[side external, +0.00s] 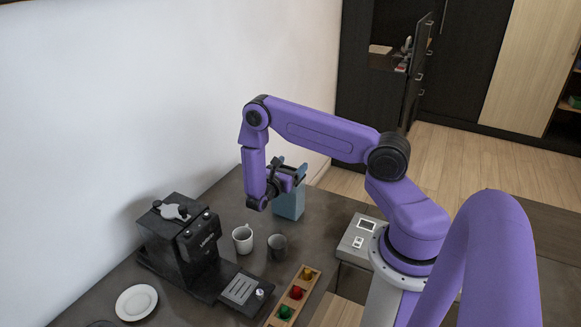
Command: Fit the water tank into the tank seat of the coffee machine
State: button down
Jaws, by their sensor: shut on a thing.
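Whether the tank's base touches the counter is hard to tell. The coffee machine (186,244) is black and stands at the left by the wall, with a silver piece on its top. The tank is apart from the machine. I cannot make out the tank seat from this view.
A white mug (243,240) and a dark grey mug (277,247) stand between machine and tank. A wooden tray (279,312) holds red, green and yellow capsules. A white plate (136,302) lies front left. A slotted metal plate (239,289) is in front of the machine.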

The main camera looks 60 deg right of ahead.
jog(key=shift+f, duration=0.1)
grip_release()
jog(key=s+a+r+m+y, duration=0.1)
jog(key=a+r, duration=0.2)
jog(key=a, duration=0.6)
jog(key=s+a+r+m+y, duration=0.1)
jog(key=a+r+m+y, duration=0.15)
jog(key=a, duration=0.55)
jog(key=s+a+r+m+y, duration=0.1)
jog(key=s+a+r+y, duration=0.5)
jog(key=s, duration=0.5)
jog(key=s+a+r+m+y, duration=0.1)
jog(key=s+a+r+y, duration=0.5)
jog(key=s+a+y, duration=0.3)
jog(key=s, duration=0.2)
jog(key=shift+s+r, duration=0.2)
jog(key=shift+s, duration=0.15)
